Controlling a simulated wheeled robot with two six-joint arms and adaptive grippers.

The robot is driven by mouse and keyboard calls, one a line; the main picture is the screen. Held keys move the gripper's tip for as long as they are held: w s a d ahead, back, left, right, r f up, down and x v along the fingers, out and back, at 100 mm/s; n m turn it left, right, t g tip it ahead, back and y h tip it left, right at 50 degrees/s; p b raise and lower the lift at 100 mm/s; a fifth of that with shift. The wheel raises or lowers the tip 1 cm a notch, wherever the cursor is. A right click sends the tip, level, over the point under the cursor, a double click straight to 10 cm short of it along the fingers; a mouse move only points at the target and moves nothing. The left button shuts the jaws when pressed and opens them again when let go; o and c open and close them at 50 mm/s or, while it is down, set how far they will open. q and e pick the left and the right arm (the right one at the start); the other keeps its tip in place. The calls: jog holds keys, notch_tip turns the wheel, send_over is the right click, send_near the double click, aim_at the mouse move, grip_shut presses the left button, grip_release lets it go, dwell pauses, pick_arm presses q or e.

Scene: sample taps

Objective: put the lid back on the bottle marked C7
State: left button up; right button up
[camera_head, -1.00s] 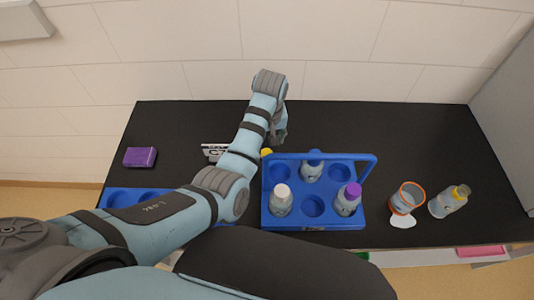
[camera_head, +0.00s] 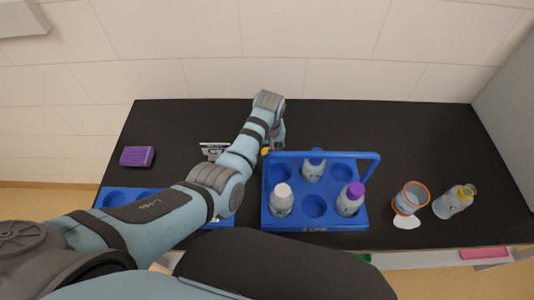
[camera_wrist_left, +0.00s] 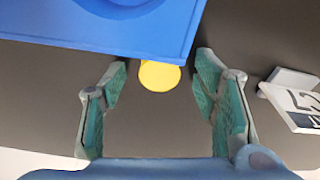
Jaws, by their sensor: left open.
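A round yellow lid (camera_wrist_left: 160,76) lies on the dark counter close to the edge of the blue rack (camera_wrist_left: 140,43). In the head view a bit of the lid (camera_head: 265,151) shows beside the rack's left side. My left gripper (camera_wrist_left: 163,88) is open, with the lid between and just ahead of its fingertips, not gripped. In the head view my arm mostly hides this gripper (camera_head: 278,140). The rack (camera_head: 313,226) holds a white-capped bottle (camera_head: 282,200), a purple-capped bottle (camera_head: 350,199) and a bluish-topped bottle (camera_head: 313,166). I cannot read C7 on any bottle.
A small sign (camera_head: 211,149) stands left of the rack; it also shows in the wrist view (camera_wrist_left: 300,102). An orange-rimmed cup (camera_head: 411,198) and a bottle with a yellow top (camera_head: 455,201) are at right. A purple block (camera_head: 137,156) lies far left. The back right counter is clear.

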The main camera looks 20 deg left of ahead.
pick_arm(q)
jog(key=shift+r, duration=0.1)
jog(key=c, duration=0.8)
jog(key=shift+c, duration=0.2)
jog(key=shift+r, duration=0.5)
notch_tip(320, 180, up, 19)
jog(key=p, duration=0.5)
